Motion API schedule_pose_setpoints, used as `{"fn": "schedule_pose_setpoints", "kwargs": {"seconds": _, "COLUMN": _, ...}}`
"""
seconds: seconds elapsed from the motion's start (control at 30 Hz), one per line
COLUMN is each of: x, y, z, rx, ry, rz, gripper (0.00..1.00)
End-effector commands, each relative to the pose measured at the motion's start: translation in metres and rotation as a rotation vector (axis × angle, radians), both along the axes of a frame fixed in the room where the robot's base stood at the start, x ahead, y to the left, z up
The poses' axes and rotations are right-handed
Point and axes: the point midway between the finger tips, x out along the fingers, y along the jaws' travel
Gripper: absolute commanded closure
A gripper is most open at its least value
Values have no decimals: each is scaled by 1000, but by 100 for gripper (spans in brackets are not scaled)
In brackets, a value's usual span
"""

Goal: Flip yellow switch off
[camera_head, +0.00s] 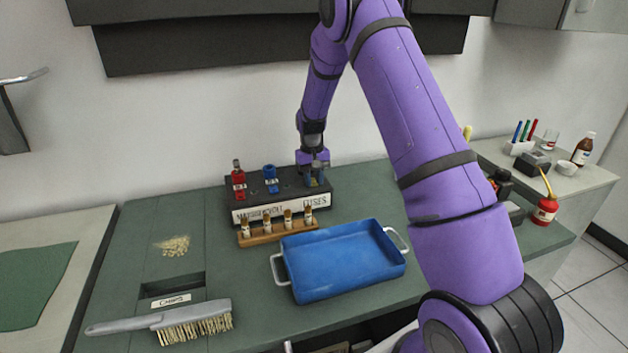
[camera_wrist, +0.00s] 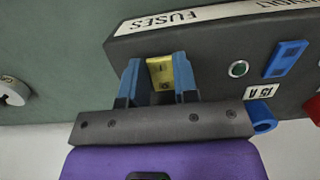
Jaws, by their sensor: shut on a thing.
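The yellow switch (camera_wrist: 161,74) sits on the dark box labelled FUSES (camera_wrist: 215,50) in the wrist view. My gripper (camera_wrist: 157,67) has its two blue fingers on either side of the yellow switch and is shut on it. In the head view my gripper (camera_head: 315,174) is at the right end of the fuse box (camera_head: 292,184), and the yellow switch is largely hidden there by the fingers. A blue switch (camera_head: 271,179) and a red switch (camera_head: 238,181) stand to its left on the box.
A wooden rack with several brown-and-white fuses (camera_head: 268,235) lies in front of the box. A blue tray (camera_head: 340,262) with handles and a brush (camera_head: 190,322) lie on the green bench. A red oil can (camera_head: 545,210) stands at right.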

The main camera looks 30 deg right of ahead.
Motion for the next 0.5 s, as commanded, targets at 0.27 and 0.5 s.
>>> {"fn": "schedule_pose_setpoints", "kwargs": {"seconds": 0.27, "x": 3, "y": -1, "z": 2, "rx": 19, "ry": 98, "rz": 1, "gripper": 96}}
{"fn": "schedule_pose_setpoints", "kwargs": {"seconds": 0.5, "x": 3, "y": -1, "z": 2, "rx": 20, "ry": 102, "rz": 0, "gripper": 96}}
